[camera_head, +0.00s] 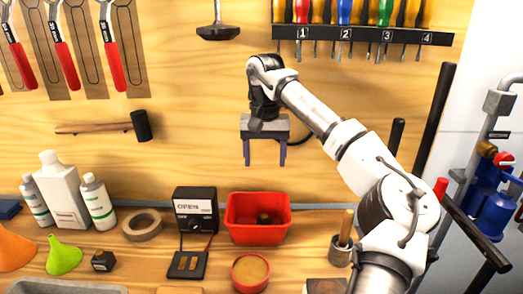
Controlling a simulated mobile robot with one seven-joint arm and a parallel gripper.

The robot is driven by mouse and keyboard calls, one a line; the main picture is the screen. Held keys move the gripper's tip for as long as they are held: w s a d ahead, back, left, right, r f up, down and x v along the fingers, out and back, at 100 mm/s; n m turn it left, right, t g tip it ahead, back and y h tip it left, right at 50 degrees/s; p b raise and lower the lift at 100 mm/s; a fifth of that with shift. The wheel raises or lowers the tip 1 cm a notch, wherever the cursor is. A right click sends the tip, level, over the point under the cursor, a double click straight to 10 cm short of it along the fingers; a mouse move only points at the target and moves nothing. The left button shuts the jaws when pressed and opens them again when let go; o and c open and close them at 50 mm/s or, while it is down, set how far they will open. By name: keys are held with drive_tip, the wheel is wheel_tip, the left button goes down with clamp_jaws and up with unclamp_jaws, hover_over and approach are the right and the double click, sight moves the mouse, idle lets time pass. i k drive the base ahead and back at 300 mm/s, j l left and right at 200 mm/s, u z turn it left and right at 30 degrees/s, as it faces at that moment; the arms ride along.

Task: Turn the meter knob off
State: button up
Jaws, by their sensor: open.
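The meter (195,210) is a black box with a pale display on its front, standing on the bench left of the red bin. A small round knob (194,225) shows low on its front face. It is too small to tell which way the knob points. Wires run from the meter down to a dark pad (188,265) in front of it. My gripper (265,163) is open and empty, fingers pointing down. It is above and to the right of the meter, over the red bin, and apart from both.
A red bin (257,236) with a dark item inside stands right of the meter. A tape roll (143,224), white bottles (63,190) and a green funnel (64,257) are to the left. A round red tub (250,272) is in front. A hammer (105,127) and screwdriver rack (362,35) hang on the wall.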

sight(195, 223)
drive_tip(key=k+j, duration=0.3)
drive_tip(key=k, duration=0.15)
drive_tip(key=k+j, duration=0.3)
drive_tip(key=k, duration=0.15)
